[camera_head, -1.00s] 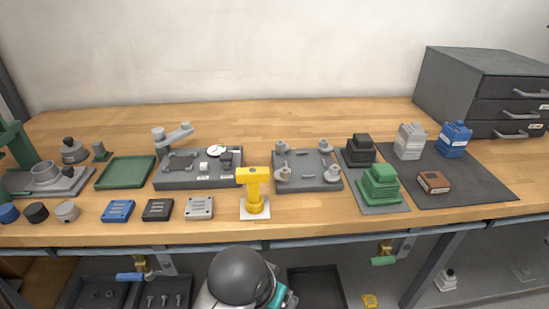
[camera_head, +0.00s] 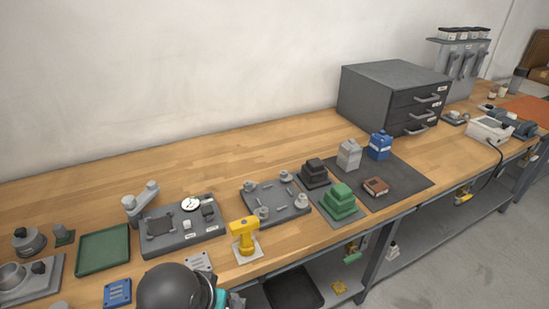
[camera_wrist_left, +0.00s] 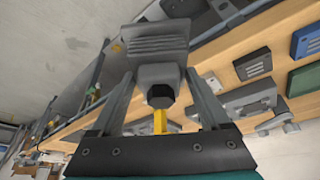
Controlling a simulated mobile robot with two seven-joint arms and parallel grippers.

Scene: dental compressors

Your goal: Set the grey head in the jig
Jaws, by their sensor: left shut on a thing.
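In the left wrist view my left gripper (camera_wrist_left: 158,80) is shut on a grey finned block, the grey head (camera_wrist_left: 158,42). Its fingers hold the narrower body below the fins, and a dark hexagonal end faces the camera. The head is held clear of the bench. In the head view a grey plate with raised corner posts (camera_head: 276,203), seemingly the jig, lies on the bench and holds no head. A second grey fixture (camera_head: 180,243) with an arm and a dial stands left of it.
A yellow upright tool (camera_head: 243,238) stands in front of the jig. Green (camera_head: 340,200) and black (camera_head: 315,173) stepped heads stand to its right, near grey (camera_head: 349,155) and blue (camera_head: 380,145) containers. A green tray (camera_head: 103,250) lies left. The bench behind is clear.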

